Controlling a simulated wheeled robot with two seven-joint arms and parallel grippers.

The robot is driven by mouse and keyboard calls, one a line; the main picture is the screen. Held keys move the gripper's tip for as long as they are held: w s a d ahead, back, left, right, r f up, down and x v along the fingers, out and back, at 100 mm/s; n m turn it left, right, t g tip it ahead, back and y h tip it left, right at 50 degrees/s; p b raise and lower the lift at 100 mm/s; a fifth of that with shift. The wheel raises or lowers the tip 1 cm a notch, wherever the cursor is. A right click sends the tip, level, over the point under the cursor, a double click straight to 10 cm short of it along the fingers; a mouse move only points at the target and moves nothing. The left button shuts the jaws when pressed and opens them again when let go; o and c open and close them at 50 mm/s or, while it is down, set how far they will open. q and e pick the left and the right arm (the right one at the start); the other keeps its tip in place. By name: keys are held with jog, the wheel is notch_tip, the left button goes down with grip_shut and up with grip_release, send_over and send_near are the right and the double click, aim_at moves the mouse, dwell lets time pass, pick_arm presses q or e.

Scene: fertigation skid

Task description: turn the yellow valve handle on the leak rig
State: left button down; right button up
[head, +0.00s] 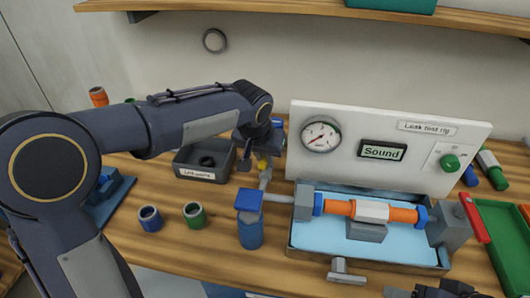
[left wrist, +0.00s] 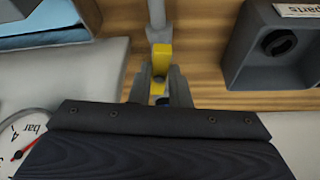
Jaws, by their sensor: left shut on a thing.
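The yellow valve handle (left wrist: 161,57) shows in the left wrist view at the end of a grey stem. My left gripper (left wrist: 160,88) is shut on it, one finger on each side. The leak rig (head: 388,149) has a white panel with a dial, a display reading "Sound" and a green knob. What seems to be my right gripper (head: 441,289) is cut off at the bottom edge.
A grey parts bin (head: 184,163) stands left of the handle. A blue-tray fixture (head: 362,258) holds an orange pipe (head: 403,214). A green tray (head: 498,240) and a red-handled tool (head: 474,217) are at right.

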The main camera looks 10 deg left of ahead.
pick_arm(q)
jog(key=m+p, duration=0.1)
jog(key=m, duration=0.1)
jog(key=a+m+h+p, duration=0.1)
jog(key=m, duration=0.1)
jog(key=shift+w+r+g+h, duration=0.15)
jog(key=shift+w+g+h, duration=0.05)
jog(key=shift+g+h, duration=0.1)
jog(key=m+p, duration=0.1)
jog(key=m, duration=0.1)
jog(key=m+g+h+p, duration=0.1)
jog(key=m, duration=0.1)
jog(key=shift+w+a, duration=0.15)
jog(key=shift+w, duration=0.05)
jog(key=shift+w+a+m+g+h+p, duration=0.15)
jog(key=shift+m+g+p, duration=0.4)
jog(key=shift+m, duration=0.7)
jog(key=shift+w+m+g+h+p, duration=0.25)
jog(key=shift+m+p, duration=0.4)
jog(key=shift+m, duration=0.65)
jog(key=shift+w+a+m+g+h+p, duration=0.15)
jog(key=shift+m+g+p, duration=0.4)
jog(key=shift+m, duration=0.7)
jog(key=shift+d+m, duration=0.1)
jog(key=shift+m, duration=0.2)
jog(key=c, duration=1.4)
grip_release()
jog(key=shift+o, duration=0.2)
